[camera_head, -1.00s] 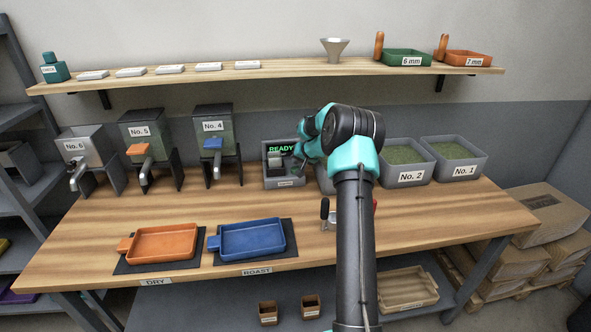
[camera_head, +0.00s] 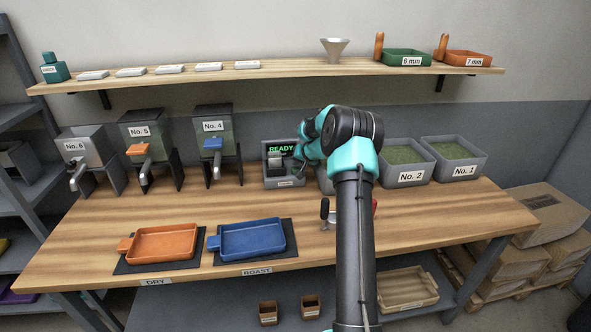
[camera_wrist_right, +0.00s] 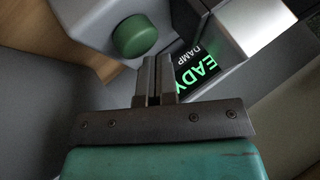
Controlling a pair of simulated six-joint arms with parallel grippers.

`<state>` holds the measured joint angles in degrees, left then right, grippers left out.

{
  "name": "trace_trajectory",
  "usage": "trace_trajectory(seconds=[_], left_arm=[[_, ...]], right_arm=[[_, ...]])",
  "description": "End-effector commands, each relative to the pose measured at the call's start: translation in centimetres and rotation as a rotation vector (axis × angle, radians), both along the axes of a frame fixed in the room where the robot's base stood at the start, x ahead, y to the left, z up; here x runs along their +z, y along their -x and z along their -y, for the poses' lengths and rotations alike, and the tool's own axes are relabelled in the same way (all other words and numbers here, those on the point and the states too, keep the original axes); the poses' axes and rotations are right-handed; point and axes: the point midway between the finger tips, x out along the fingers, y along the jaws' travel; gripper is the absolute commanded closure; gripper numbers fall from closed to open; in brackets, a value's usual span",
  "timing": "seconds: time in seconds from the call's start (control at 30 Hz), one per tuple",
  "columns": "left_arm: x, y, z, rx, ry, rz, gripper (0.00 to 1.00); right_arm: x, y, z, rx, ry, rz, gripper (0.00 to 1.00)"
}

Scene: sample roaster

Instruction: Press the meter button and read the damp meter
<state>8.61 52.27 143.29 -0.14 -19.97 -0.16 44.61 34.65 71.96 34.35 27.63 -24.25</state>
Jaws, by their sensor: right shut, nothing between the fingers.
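The damp meter (camera_head: 284,178) is a grey box at the back of the bench, beside the No. 4 hopper. Its screen (camera_head: 281,149) reads READY in green. In the right wrist view the screen (camera_wrist_right: 197,68) is partly cut off, with DAMP in white. A round green button (camera_wrist_right: 135,36) sits on a grey face of the meter. My right gripper (camera_wrist_right: 155,60) is shut and empty, its tips just below and right of the button in that view. They look apart from it. In the head view my right arm hides the button. My left gripper is not in view.
Hoppers (camera_head: 213,140) stand to the left of the meter. Grey bins, No. 2 (camera_head: 411,177) and No. 1 (camera_head: 465,171), stand to the right. An orange tray (camera_head: 163,242) and a blue tray (camera_head: 252,239) lie in front. The bench between is mostly clear.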

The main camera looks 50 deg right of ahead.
Motion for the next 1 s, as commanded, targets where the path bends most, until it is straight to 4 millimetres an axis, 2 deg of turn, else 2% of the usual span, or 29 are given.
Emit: trace_trajectory(seconds=[1.0], left_arm=[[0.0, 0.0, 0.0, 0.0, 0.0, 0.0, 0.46]], right_arm=[[-0.81, -0.01, -0.01, -0.001, -0.001, 0.0, 1.0]])
